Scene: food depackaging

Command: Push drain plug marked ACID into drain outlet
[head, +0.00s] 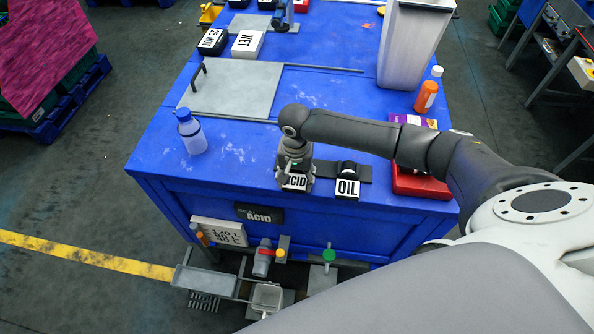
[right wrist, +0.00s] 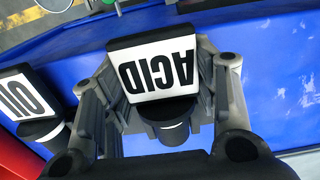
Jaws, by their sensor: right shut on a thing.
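The black plug with the white ACID label (head: 295,182) is at the front edge of the blue bench top, at its holder. My right gripper (head: 295,160) comes down over it from above and is shut on it. In the right wrist view the ACID plug (right wrist: 160,75) sits between the two fingers, its label upside down in the picture. A similar plug marked OIL (head: 347,188) stands just to the right. Below the bench front are a grey and red pipe fitting (head: 263,258) and a small open pan (head: 267,297); I cannot tell which part is the drain outlet. My left gripper is out of view.
A blue-white bottle (head: 192,132), a grey lid plate (head: 235,88), an orange bottle (head: 426,97) and a red tray (head: 420,185) stand on top. The front-left top is mostly clear.

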